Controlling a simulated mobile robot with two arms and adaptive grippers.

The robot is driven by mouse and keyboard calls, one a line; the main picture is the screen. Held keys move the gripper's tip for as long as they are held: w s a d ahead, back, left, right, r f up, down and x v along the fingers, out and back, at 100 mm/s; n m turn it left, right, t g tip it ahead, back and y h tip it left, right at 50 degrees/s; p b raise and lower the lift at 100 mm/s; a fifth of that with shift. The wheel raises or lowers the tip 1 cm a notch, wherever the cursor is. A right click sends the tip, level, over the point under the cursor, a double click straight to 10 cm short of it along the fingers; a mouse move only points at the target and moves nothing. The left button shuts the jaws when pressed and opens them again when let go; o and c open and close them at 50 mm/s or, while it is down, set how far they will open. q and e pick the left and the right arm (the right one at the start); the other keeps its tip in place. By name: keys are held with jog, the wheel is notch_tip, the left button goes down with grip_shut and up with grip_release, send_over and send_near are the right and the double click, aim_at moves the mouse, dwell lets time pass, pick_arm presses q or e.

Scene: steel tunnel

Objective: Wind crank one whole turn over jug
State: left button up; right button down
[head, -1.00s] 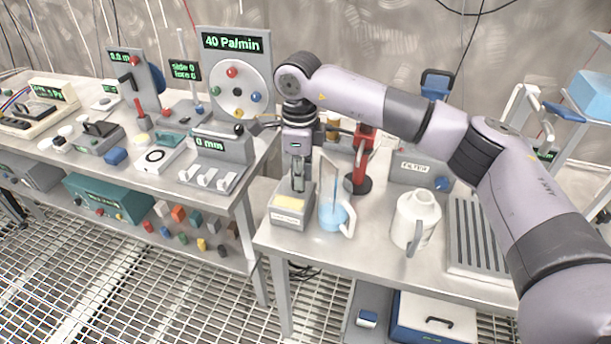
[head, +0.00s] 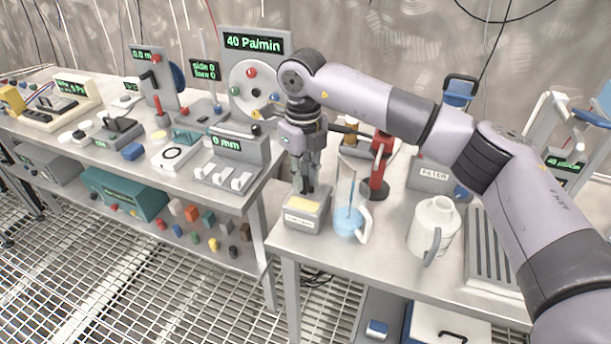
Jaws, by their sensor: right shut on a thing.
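A clear jug (head: 349,224) with blue liquid and a pale handle stands on the right bench. A thin blue rod shows upright in it. My right gripper (head: 304,188) points down just left of the jug, over the back of a grey box (head: 305,213) with a yellow top. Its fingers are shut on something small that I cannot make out. I cannot tell whether a crank is in the fingers. A black crank-like handle (head: 149,77) shows on a grey panel on the left bench, far from the gripper. My left gripper is not in view.
A red stand (head: 380,167) is behind the jug and a white jug (head: 434,228) to its right. A filter box (head: 432,175) and a slotted tray (head: 497,245) are further right. A round dial (head: 256,92) with coloured knobs and a "40 Pa/min" display is behind.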

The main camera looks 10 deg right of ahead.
jog(key=shift+w+r, duration=0.1)
jog(key=shift+r, duration=0.05)
jog(key=c, duration=1.5)
grip_release()
jog(key=shift+c, duration=0.2)
notch_tip(320, 180, up, 12)
